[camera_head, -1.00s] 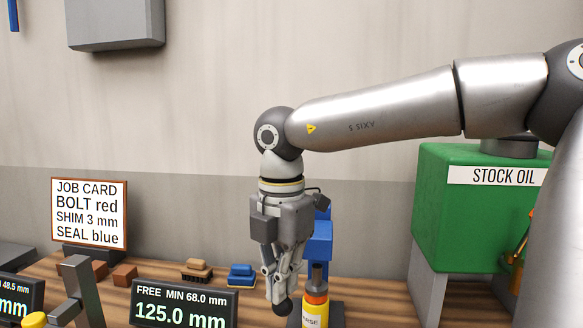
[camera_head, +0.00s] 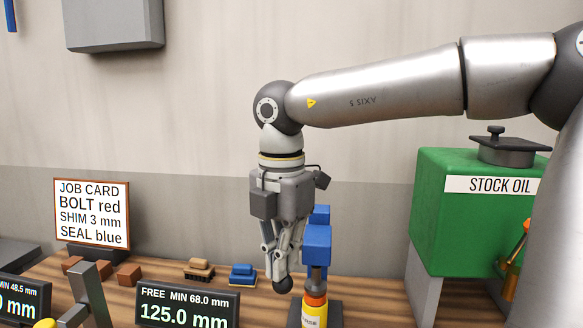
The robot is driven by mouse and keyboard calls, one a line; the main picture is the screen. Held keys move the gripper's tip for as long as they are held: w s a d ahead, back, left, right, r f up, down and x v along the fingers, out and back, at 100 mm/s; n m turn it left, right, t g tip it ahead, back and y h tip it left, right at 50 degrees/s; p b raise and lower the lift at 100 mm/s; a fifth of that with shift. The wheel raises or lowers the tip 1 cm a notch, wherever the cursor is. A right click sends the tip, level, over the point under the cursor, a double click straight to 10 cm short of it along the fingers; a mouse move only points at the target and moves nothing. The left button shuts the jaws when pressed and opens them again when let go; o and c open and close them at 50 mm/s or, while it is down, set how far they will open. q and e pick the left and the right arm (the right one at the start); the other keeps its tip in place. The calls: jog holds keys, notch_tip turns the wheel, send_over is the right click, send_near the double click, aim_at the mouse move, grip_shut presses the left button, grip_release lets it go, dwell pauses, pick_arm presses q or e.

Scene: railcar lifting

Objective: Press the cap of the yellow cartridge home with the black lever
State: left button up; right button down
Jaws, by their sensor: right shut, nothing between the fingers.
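My right gripper (camera_head: 282,284) points straight down with its fingers shut and dark rounded tips, nothing held. It appears just left of and above the yellow cartridge (camera_head: 313,317). The cartridge stands upright with an orange band (camera_head: 315,300) and a dark, narrow top, and is cut by the lower picture edge. I cannot make out the black lever with certainty. Whether the cap is fully seated is too small to tell. My left gripper is not in view.
A display reading 125.0 mm (camera_head: 187,308) stands at front left of the cartridge. Brown blocks, a brush-like piece (camera_head: 199,270) and a blue piece (camera_head: 242,274) lie behind it. A job card (camera_head: 92,214) stands left. A green STOCK OIL tank (camera_head: 432,220) stands right.

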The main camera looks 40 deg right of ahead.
jog(key=shift+r+p, duration=2.2)
jog(key=shift+r, duration=0.85)
